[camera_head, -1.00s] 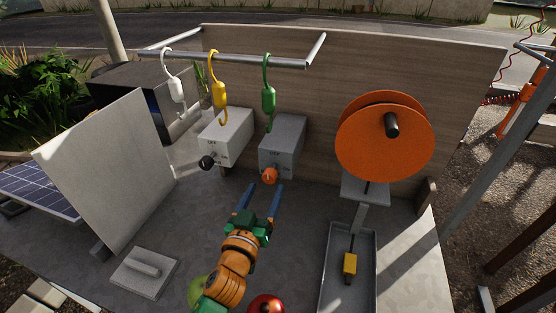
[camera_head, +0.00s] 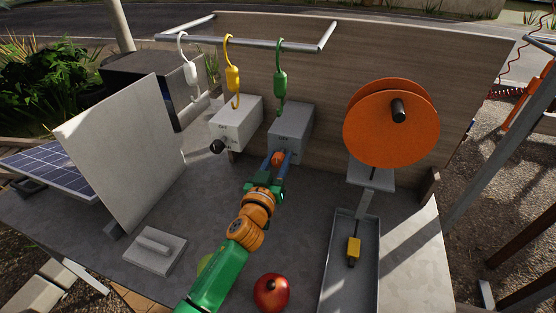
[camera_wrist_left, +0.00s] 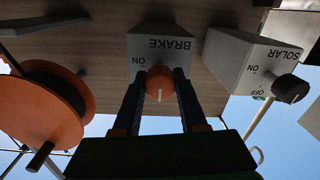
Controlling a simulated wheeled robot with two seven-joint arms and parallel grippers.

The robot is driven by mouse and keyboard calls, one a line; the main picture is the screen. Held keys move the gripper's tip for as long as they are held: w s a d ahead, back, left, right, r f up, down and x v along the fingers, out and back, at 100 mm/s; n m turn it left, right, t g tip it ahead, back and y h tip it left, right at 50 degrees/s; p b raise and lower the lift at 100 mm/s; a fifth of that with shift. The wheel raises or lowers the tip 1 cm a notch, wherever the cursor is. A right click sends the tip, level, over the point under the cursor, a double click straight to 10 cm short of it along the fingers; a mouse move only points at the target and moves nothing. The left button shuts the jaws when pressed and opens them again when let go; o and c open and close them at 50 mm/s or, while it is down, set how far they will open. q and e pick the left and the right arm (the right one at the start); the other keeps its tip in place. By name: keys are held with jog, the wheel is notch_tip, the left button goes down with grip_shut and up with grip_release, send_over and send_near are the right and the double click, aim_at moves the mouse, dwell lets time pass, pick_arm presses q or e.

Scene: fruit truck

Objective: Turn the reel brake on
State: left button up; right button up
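The grey brake box (camera_head: 291,128) stands in the middle of the bench against the wooden board, with an orange knob (camera_head: 278,158) on its front. In the left wrist view, the knob (camera_wrist_left: 160,85) and the word BRAKE appear upside down. ON is beside the knob. The knob's white line points down in that picture. My left gripper (camera_head: 278,163) has one finger on each side of the knob, close against it; I cannot tell if they press on it. The orange reel (camera_head: 385,125) stands to the right. My right gripper is not in view.
A white SOLAR box (camera_head: 236,122) with a black knob is just left. White, yellow and green hooks (camera_head: 280,78) hang from a rail above. A grey tray (camera_head: 340,270) with a yellow block, and a red fruit (camera_head: 271,292), are nearer. A pale panel (camera_head: 120,150) stands left.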

pick_arm(q)
grip_shut()
jog(key=m, duration=0.4)
jog(key=shift+b, duration=0.3)
jog(key=m, duration=0.9)
jog(key=shift+m, duration=2.5)
jog(key=shift+r, duration=0.15)
